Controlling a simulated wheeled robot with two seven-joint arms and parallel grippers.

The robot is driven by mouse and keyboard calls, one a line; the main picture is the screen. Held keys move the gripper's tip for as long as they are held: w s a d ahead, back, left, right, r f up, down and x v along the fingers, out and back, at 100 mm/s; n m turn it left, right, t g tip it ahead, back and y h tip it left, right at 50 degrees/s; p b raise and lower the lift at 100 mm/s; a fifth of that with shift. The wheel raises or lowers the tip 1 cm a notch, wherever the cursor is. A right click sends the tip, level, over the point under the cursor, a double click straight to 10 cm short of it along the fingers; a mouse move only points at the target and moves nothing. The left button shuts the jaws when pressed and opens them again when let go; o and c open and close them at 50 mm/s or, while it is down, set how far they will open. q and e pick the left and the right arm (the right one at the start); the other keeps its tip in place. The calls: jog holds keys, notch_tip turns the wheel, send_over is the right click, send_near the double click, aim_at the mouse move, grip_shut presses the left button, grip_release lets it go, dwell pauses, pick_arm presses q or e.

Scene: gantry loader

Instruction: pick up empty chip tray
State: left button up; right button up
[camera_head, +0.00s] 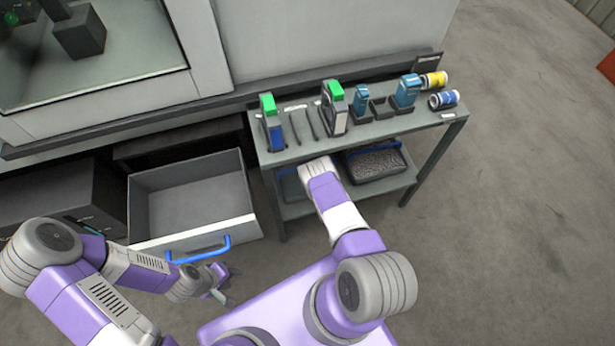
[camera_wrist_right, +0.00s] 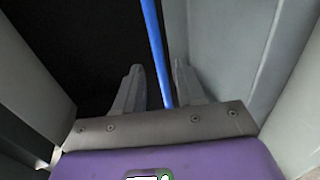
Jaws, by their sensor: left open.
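An empty grey tray (camera_head: 291,187) with a blue handle sits on the left of the lower shelf, partly hidden by my right arm. My right gripper is at this tray, its fingertips hidden in the head view. In the right wrist view a blue bar (camera_wrist_right: 154,45) runs between the fingers of my right gripper (camera_wrist_right: 158,82). They are open, with a gap visible left of the bar. A second tray (camera_head: 376,165), filled with dark chips, sits to the right on the same shelf. My left gripper (camera_head: 224,286) is open and empty, low in front of the pulled-out drawer.
An open, empty grey drawer (camera_head: 240,231) with a blue handle (camera_head: 200,252) juts out at left. The bench's upper shelf (camera_head: 290,152) carries several tools, bottles and cans above the trays. Open floor (camera_head: 520,200) lies to the right.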

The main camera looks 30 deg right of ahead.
jog(key=b+x, duration=0.2)
jog(key=x, duration=0.2)
jog(key=shift+w+d+f, duration=0.15)
jog(key=shift+w+f, duration=0.05)
jog(key=shift+w, duration=0.1)
jog(key=shift+w+b, duration=0.35)
jog(key=c, duration=0.7)
grip_shut()
jog(key=shift+r, duration=0.15)
